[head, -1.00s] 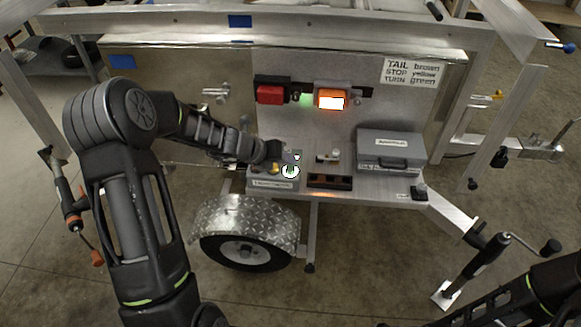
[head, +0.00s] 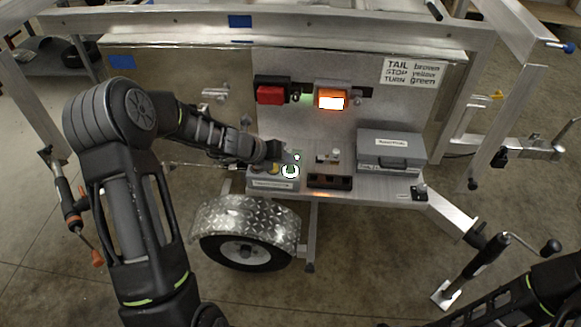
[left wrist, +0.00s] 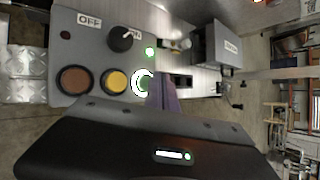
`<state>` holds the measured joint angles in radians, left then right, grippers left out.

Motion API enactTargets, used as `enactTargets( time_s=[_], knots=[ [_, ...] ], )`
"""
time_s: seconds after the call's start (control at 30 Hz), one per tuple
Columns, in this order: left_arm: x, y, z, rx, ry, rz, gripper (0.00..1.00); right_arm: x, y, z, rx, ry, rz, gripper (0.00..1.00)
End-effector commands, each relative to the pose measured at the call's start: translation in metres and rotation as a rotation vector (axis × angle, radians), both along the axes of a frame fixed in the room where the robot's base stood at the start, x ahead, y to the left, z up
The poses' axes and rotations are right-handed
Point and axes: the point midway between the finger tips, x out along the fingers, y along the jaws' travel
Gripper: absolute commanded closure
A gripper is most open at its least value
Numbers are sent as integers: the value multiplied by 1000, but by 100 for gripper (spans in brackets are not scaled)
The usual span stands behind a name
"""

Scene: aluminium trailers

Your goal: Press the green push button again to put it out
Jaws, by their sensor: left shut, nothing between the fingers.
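The green push button (head: 287,172) has a bright white ring and sits on the grey control box (head: 262,184) on the trailer's shelf. In the left wrist view the button (left wrist: 138,84) is lit, with its right side hidden by my fingers. A yellow button (left wrist: 116,82) and a brownish-red button (left wrist: 76,80) sit to its left. My left gripper (head: 295,157) is shut and empty, its tips at the button; I cannot tell whether they touch it. The left gripper (left wrist: 161,88) also shows in the wrist view. My right gripper is out of view.
A black knob (left wrist: 123,39) and a small green light (left wrist: 149,51) are on the box. A red lamp (head: 270,94) and a lit amber lamp (head: 331,98) are on the panel behind. A grey case (head: 391,150) stands right on the shelf.

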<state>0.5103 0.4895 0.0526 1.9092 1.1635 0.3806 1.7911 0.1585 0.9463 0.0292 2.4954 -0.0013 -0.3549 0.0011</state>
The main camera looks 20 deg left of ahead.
Motion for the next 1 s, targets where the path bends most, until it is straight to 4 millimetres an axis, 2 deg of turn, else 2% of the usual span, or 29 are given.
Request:
enactTargets(
  time_s=[1.0],
  knots=[
    [0, 0, -10, 0, 0, 0, 100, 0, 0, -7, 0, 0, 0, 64]
  ],
)
